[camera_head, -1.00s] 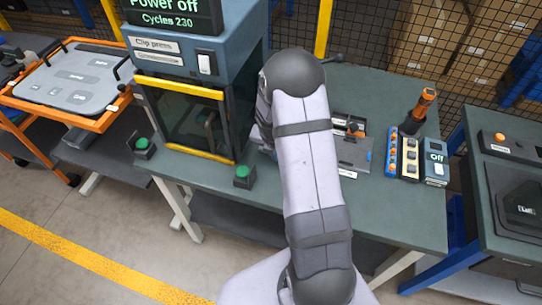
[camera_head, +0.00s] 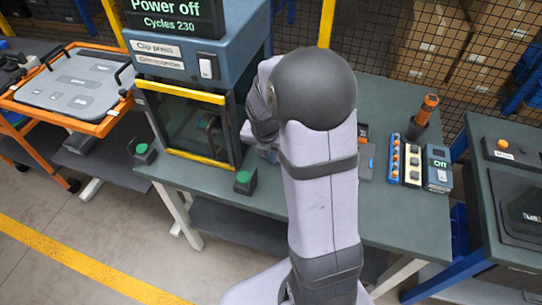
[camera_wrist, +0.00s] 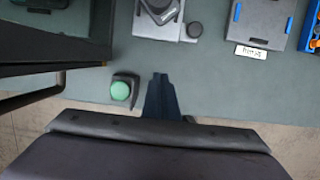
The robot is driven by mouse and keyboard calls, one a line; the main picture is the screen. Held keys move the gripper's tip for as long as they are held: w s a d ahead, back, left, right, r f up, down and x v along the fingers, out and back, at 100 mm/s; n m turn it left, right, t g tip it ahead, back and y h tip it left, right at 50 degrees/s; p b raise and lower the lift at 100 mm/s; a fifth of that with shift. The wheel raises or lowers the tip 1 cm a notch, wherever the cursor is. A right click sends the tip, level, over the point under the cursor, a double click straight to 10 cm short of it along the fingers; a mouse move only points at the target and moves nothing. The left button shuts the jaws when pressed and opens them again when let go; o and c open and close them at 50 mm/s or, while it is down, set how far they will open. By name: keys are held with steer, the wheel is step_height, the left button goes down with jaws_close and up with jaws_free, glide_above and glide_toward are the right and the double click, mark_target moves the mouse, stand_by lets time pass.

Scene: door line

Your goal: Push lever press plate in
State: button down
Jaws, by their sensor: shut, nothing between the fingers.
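In the wrist view, my gripper (camera_wrist: 162,92) shows as dark blue fingers held together with nothing between them, over the green bench top. A grey device with a dark angled part and a round knob (camera_wrist: 194,30) is at the top edge, ahead of the fingertips and apart from them. It looks like the lever press, but its upper part is cut off, and I cannot tell how far in its plate is. In the head view, my arm hides this device and the fingertips.
A green button (camera_wrist: 121,91) stands just left of my fingers. The clip press (camera_head: 190,110), with a yellow-edged front, is to the left. A grey blue-cornered plate (camera_wrist: 262,22) lies to the right. A screwdriver (camera_head: 425,110) and small boxes (camera_head: 437,168) stand further right.

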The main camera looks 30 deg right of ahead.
steer(key=shift+r, duration=0.2)
steer(key=w+f+b, duration=0.1)
steer(key=f, duration=0.2)
steer(key=w+f+b, duration=0.1)
steer(key=f+b, duration=0.1)
steer(key=f, duration=0.1)
steer(key=w+f+b, duration=0.1)
steer(key=f+b, duration=0.1)
steer(key=f, duration=0.1)
steer(key=shift+w+a, duration=0.15)
steer(key=shift+a, duration=0.15)
steer(key=shift+w+d+f+p, duration=0.2)
steer(key=shift+w+d+p, duration=0.55)
steer(key=shift+w+d, duration=0.25)
steer(key=shift+w+d+f, duration=0.1)
steer(key=shift+w+d, duration=0.35)
steer(key=shift+w, duration=0.1)
steer(key=shift+p, duration=0.3)
